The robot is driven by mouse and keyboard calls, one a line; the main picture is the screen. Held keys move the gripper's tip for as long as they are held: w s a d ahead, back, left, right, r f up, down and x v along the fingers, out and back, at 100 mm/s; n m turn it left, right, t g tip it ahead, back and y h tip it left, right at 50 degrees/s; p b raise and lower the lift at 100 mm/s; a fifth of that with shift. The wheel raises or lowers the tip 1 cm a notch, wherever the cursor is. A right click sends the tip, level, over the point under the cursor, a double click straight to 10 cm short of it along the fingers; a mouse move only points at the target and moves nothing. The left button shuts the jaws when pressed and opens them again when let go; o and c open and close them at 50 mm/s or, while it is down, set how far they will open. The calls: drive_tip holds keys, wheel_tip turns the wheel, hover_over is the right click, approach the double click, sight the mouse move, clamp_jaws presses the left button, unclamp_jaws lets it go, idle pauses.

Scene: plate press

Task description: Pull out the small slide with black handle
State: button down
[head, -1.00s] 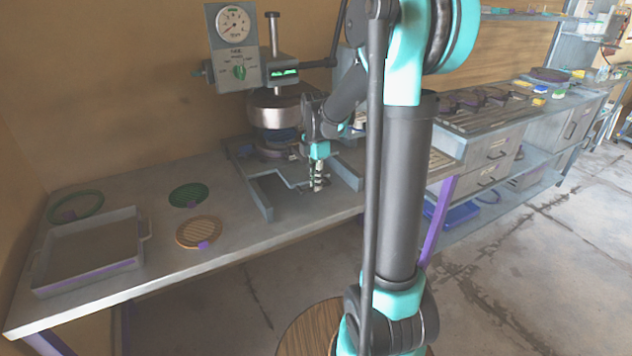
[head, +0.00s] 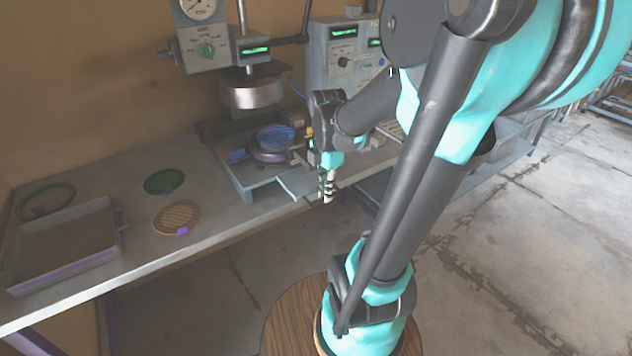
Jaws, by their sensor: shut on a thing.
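The press (head: 252,92) stands at the back of the bench, its round metal head raised. In front of and below the head, the small slide (head: 268,157) carries a round base with a blue ribbed disc (head: 275,136). A thin, pale bent bar (head: 288,188) runs from the slide's front toward my gripper. My gripper (head: 327,194) points down at the bench's front edge and is shut on the slide's handle. The handle is mostly hidden by the fingers, so its colour cannot be made out.
A grey tray (head: 117,235), a green ring (head: 22,208), a green disc (head: 164,181) and a tan disc (head: 177,216) lie on the bench at left. A control box (head: 343,50) stands behind my arm. Open floor lies in front of the bench.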

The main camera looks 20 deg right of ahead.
drive_tip(key=shift+s+d, duration=0.25)
drive_tip(key=shift+s, duration=0.5)
drive_tip(key=c, duration=1.6)
unclamp_jaws()
wheel_tip(320, 180, up, 12)
